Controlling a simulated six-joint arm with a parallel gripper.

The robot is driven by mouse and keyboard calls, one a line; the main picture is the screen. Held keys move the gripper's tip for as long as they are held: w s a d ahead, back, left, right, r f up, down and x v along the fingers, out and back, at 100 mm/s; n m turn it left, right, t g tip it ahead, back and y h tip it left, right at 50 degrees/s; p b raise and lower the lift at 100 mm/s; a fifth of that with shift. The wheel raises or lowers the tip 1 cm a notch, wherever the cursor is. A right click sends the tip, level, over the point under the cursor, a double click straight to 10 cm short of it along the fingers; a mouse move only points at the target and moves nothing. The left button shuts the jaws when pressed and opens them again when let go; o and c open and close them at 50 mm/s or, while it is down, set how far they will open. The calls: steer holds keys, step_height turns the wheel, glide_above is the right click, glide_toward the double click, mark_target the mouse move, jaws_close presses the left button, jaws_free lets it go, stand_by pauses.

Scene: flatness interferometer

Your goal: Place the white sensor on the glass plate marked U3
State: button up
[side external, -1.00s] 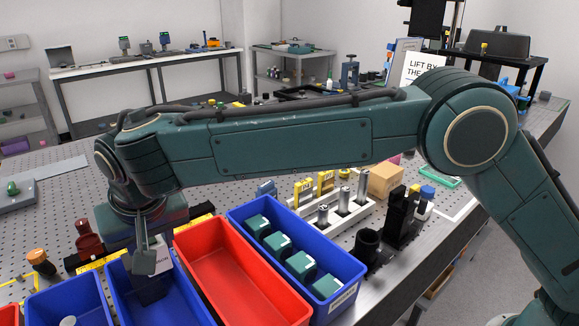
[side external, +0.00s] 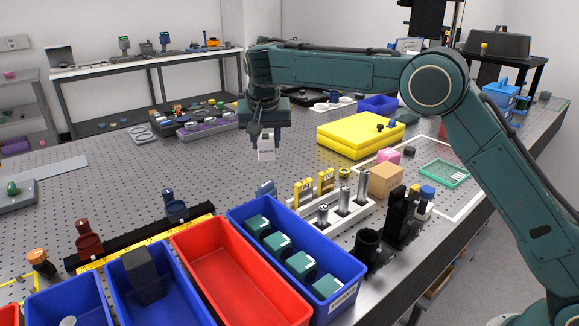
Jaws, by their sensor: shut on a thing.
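My gripper (side external: 265,133) is shut on the white sensor (side external: 266,149), a small white block with dark markings. It holds the sensor in the air above the perforated table, left of the yellow case. The fingers cover the sensor's upper part. I cannot make out a glass plate marked U3. Several round pieces sit on a purple rack (side external: 208,128) behind and left of my gripper, but their labels are too small to read.
A yellow case (side external: 352,137) lies to the right. Blue bin (side external: 187,307), red bin (side external: 239,270) and a blue bin of green blocks (side external: 333,262) line the front. The perforated table (side external: 150,175) is clear at middle left.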

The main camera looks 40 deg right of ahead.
steer(key=s+d+r+m+g, duration=0.1)
steer(key=s+d+m, duration=0.1)
steer(key=d, duration=0.9)
steer(key=s+d+r+m+h, duration=0.1)
steer(key=d+m, duration=0.1)
steer(key=d, duration=0.8)
steer(key=s+d+r+m+g, duration=0.1)
steer(key=s+d+r+m, duration=0.1)
steer(key=d, duration=0.9)
steer(key=s+d+r+m+g, duration=0.1)
steer(key=s+d+m, duration=0.1)
steer(key=s+d, duration=0.6)
steer(key=s+d+r+m, duration=0.1)
steer(key=s+d+m, duration=0.2)
steer(key=s+d, duration=0.6)
steer(key=d, duration=0.6)
steer(key=shift+r+g+h, duration=0.15)
steer(key=shift+g+h, duration=0.25)
steer(key=shift+s, duration=0.1)
step_height(320, 180, down, 16)
steer(key=shift+r, duration=0.1)
